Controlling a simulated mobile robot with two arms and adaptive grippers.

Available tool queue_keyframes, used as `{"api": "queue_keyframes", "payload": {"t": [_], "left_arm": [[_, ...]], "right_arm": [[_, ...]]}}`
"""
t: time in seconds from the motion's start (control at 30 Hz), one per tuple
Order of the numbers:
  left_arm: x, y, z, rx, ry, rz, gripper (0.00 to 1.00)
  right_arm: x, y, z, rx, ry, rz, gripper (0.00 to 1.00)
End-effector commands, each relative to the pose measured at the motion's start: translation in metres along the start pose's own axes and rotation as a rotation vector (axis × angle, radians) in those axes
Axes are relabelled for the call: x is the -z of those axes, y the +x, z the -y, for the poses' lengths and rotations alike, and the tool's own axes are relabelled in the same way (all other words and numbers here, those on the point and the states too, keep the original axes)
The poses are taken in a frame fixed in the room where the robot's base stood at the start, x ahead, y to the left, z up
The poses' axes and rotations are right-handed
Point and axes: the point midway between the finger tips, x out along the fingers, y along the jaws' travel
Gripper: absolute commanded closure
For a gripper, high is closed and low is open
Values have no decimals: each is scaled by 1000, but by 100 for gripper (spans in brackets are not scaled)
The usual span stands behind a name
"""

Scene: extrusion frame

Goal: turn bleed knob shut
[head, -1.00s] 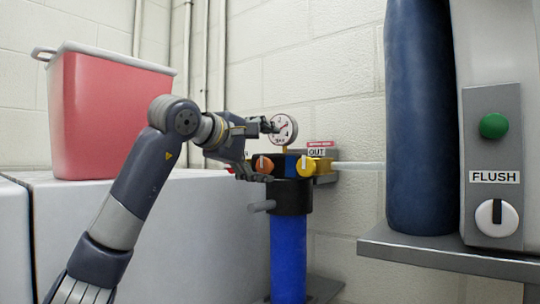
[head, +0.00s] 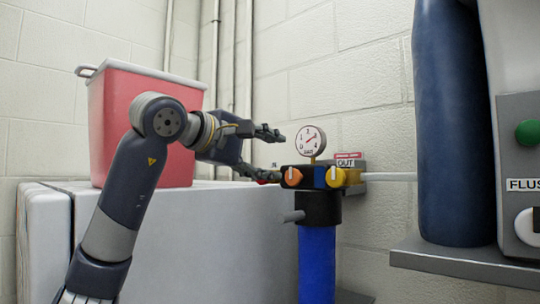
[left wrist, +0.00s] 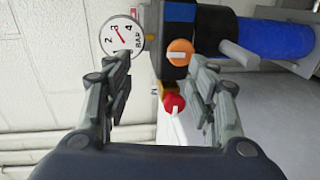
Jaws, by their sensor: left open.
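An orange knob (head: 291,177) with a white pointer line sits on the front of a dark valve block above a blue filter housing (head: 316,262). It also shows in the left wrist view (left wrist: 180,52). I cannot read which knob is the bleed. My left gripper (head: 272,156) is open and empty, left of the block, fingers pointing toward it. My right gripper is not in view.
A round pressure gauge (head: 310,140) stands on top of the block. A grey stub (head: 293,216) sticks out below it. A red bin (head: 150,120) stands on a white cabinet (head: 230,235) behind my arm. A blue cylinder (head: 452,130) stands on a grey shelf (head: 465,267) at right.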

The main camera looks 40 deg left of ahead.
Motion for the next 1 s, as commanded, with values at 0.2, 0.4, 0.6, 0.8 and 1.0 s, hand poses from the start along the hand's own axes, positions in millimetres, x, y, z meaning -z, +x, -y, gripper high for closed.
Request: {"api": "queue_keyframes", "payload": {"t": [0.2, 0.4, 0.6, 0.8, 1.0], "left_arm": [[1, -17, 3, -2, -1, -1, 48], [1, -30, 5, -1, -1, 0, 48], [1, -37, 7, 0, -1, 0, 48], [1, -38, 7, 1, -1, 0, 48], [1, -38, 5, 2, 0, 0, 48]], "right_arm": [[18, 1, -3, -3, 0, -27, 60], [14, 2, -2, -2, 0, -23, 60], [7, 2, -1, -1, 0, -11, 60], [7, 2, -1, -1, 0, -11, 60], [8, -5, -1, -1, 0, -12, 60]]}}
